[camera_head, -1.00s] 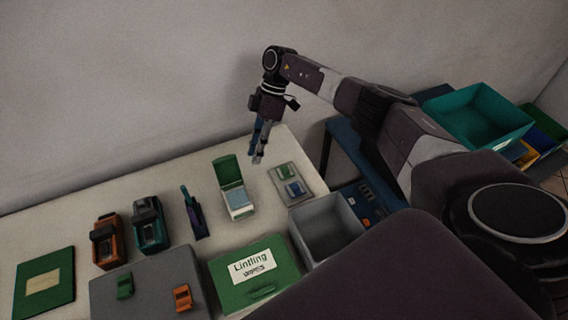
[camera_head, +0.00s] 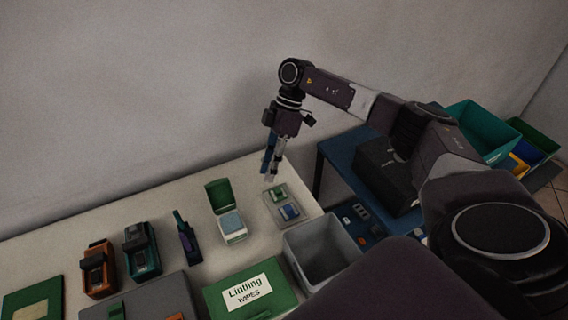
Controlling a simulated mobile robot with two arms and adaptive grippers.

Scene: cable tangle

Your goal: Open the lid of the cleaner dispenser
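The small white box with a green lid, which looks like the cleaner dispenser (camera_head: 232,226), stands on the pale table. Its green lid (camera_head: 217,195) stands raised at the back, and a pale blue surface shows inside. My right gripper (camera_head: 269,176) points down, to the right of the raised lid and apart from it, near the back edge of the grey tray with small parts (camera_head: 289,212). It holds nothing that I can see. Its two fingers look close together, and the gap between them is unclear. My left gripper is not in view.
Right of the dispenser is an open grey bin (camera_head: 292,258). In front is a green box labelled as wipes (camera_head: 222,294). A wall (camera_head: 120,90) rises behind.

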